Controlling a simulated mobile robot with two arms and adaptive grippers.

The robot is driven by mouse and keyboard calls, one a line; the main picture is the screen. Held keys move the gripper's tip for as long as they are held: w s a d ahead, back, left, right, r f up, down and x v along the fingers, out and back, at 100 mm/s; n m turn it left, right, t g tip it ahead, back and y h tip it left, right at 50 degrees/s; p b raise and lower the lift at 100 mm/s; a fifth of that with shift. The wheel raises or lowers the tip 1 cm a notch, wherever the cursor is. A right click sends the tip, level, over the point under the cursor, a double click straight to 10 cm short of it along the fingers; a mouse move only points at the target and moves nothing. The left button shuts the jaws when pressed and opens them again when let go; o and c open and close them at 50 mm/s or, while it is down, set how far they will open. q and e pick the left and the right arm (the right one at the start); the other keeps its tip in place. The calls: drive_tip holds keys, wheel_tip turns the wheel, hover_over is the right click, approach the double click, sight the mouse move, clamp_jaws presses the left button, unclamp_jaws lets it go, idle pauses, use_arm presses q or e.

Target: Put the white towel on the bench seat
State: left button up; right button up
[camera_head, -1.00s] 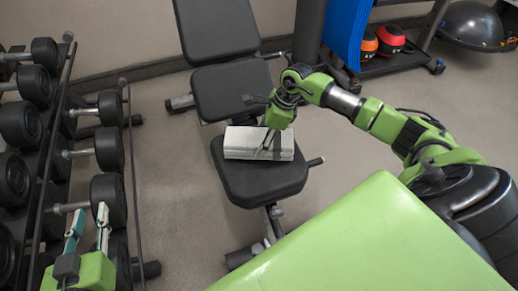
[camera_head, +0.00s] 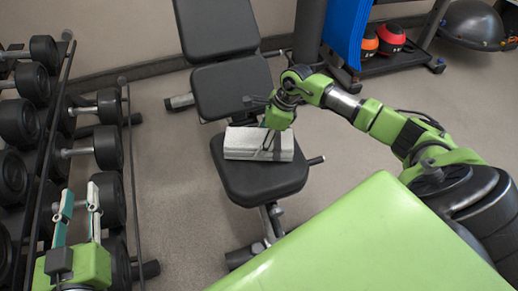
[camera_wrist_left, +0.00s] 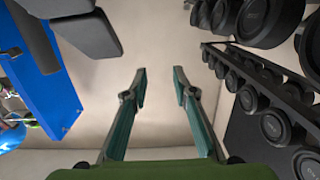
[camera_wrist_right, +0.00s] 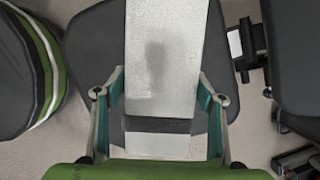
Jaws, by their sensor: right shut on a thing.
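The white towel (camera_head: 240,143) is a folded block lying across the black bench seat (camera_head: 262,185) in the head view. In the right wrist view the towel (camera_wrist_right: 163,60) runs between my right gripper's fingers, with the seat (camera_wrist_right: 95,45) behind it. My right gripper (camera_head: 270,140) reaches down over the towel's right half and is shut on it. The right wrist view also shows this gripper (camera_wrist_right: 160,95) with a finger on each side of the towel. My left gripper (camera_head: 78,198) is open and empty beside the dumbbell rack, also seen in the left wrist view (camera_wrist_left: 159,75).
A rack of black dumbbells (camera_head: 108,150) stands at the left, close to my left gripper. The bench backrest (camera_head: 215,28) rises behind the seat. A blue mat (camera_head: 347,30) and a shelf with red balls (camera_head: 390,38) stand at the back right. The floor (camera_head: 175,200) between rack and bench is clear.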

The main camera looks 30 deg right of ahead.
use_arm(q)
drive_tip(key=shift+r, duration=0.3)
use_arm(e)
drive_tip(key=shift+f, duration=0.1)
use_arm(q)
drive_tip(key=shift+r, duration=0.1)
use_arm(e)
drive_tip(key=shift+f, duration=0.15)
use_arm(q)
drive_tip(key=shift+w+d+r+t, duration=0.15)
drive_tip(key=shift+r+t, duration=0.35)
drive_tip(key=shift+r, duration=0.25)
drive_tip(key=shift+r+t+h+b, duration=0.3)
drive_tip(key=shift+r+b, duration=0.05)
drive_tip(key=shift+r, duration=0.2)
use_arm(e)
drive_tip(key=shift+f, duration=0.2)
drive_tip(key=o, duration=1.4)
drive_tip(key=shift+c, duration=0.2)
use_arm(q)
drive_tip(key=shift+d, duration=0.1)
